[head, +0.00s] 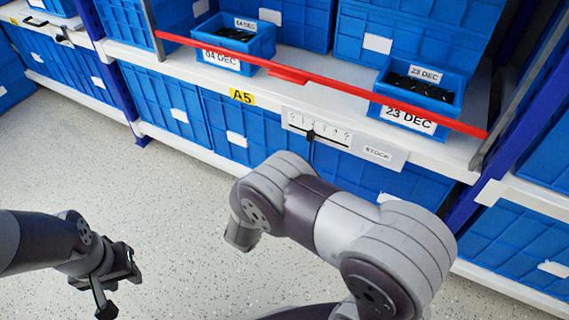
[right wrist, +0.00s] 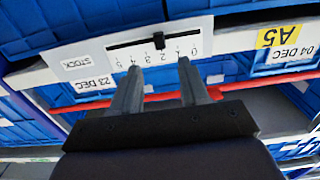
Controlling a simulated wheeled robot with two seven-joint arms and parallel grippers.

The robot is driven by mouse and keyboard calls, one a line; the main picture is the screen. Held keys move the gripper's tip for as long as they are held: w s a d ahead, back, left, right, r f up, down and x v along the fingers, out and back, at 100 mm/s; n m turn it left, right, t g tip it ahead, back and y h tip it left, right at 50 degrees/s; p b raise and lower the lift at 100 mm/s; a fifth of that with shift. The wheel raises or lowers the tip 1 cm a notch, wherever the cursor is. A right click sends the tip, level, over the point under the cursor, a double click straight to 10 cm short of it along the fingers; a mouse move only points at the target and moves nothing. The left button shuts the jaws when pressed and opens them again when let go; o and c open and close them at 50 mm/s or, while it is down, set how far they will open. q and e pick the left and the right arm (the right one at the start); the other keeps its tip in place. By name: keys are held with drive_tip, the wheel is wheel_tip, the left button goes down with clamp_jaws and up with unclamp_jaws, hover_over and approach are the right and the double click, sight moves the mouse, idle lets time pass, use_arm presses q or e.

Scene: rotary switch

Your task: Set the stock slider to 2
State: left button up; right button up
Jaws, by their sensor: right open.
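The stock slider is a white panel (head: 318,131) on the shelf edge, with a dark slot, a 0 to 5 scale and a black knob (head: 311,135). The knob stands at about the 2 mark. The right wrist view shows the panel upside down, with the knob (right wrist: 158,40) in its slot. My right gripper (right wrist: 159,64) is open and empty; its two fingers point at the panel, and the knob lies between the fingertips in the picture. Contact cannot be told. My right gripper is hidden in the head view. My left gripper (head: 120,282) hangs low over the floor, apart from the shelf.
A red bar (head: 340,86) crosses above the shelf edge. Small blue bins labelled 04 DEC (head: 233,40) and 23 DEC (head: 418,95) stand behind it. A yellow A5 tag (head: 242,96) is left of the slider. Large blue crates fill the rack. The speckled floor (head: 120,190) is clear.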

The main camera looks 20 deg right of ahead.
drive_tip(key=shift+p+v, duration=0.35)
drive_tip(key=shift+v, duration=1.6)
